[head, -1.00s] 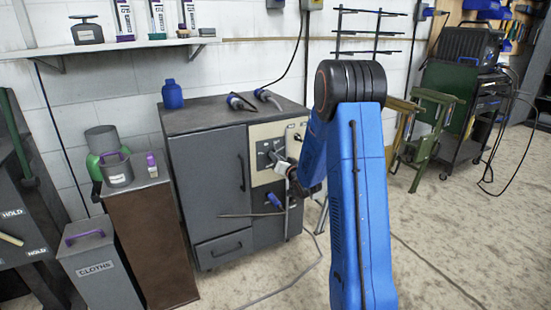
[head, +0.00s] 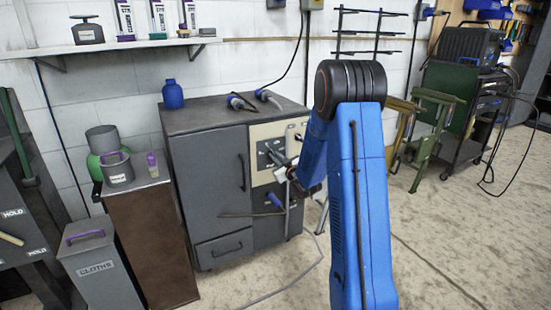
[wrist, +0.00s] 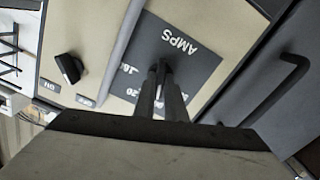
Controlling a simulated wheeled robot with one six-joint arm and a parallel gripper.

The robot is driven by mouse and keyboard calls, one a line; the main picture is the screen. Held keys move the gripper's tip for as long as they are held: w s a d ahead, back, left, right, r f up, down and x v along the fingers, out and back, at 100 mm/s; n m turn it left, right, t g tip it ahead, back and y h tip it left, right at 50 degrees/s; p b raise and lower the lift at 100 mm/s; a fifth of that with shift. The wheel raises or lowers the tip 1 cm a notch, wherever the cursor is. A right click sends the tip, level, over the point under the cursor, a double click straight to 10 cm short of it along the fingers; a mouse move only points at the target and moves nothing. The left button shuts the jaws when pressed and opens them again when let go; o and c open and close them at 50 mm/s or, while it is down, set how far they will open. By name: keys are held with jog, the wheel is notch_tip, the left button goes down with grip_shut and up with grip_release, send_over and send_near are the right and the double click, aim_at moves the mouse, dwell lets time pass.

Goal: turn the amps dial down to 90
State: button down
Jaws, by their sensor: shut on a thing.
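The amps dial (wrist: 163,68) is a dark knob on a dark grey plate (wrist: 190,45) marked AMPS, upside down in the wrist view. My gripper (wrist: 162,82) is shut on the dial, its two fingers close together on either side of it. The fingers hide much of the dial and part of its scale. A few white figures show beside them, one reading 20; I cannot read the dial's setting. In the head view the plate (head: 265,158) sits on the cabinet's cream panel (head: 258,132), with my gripper (head: 279,160) at it.
A black switch knob (wrist: 70,68) with small labels is on the same panel. A pale strip (wrist: 112,50) runs between it and the plate. A black cabinet handle (wrist: 283,88) is at the right in the wrist view. A blue bottle (head: 172,95) stands on the grey cabinet (head: 205,180).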

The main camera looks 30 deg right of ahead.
jog(key=shift+f+n, duration=0.1)
jog(key=shift+n, duration=0.3)
jog(key=c, duration=1.8)
grip_release()
jog(key=s, duration=1.7)
jog(key=shift+s, duration=0.25)
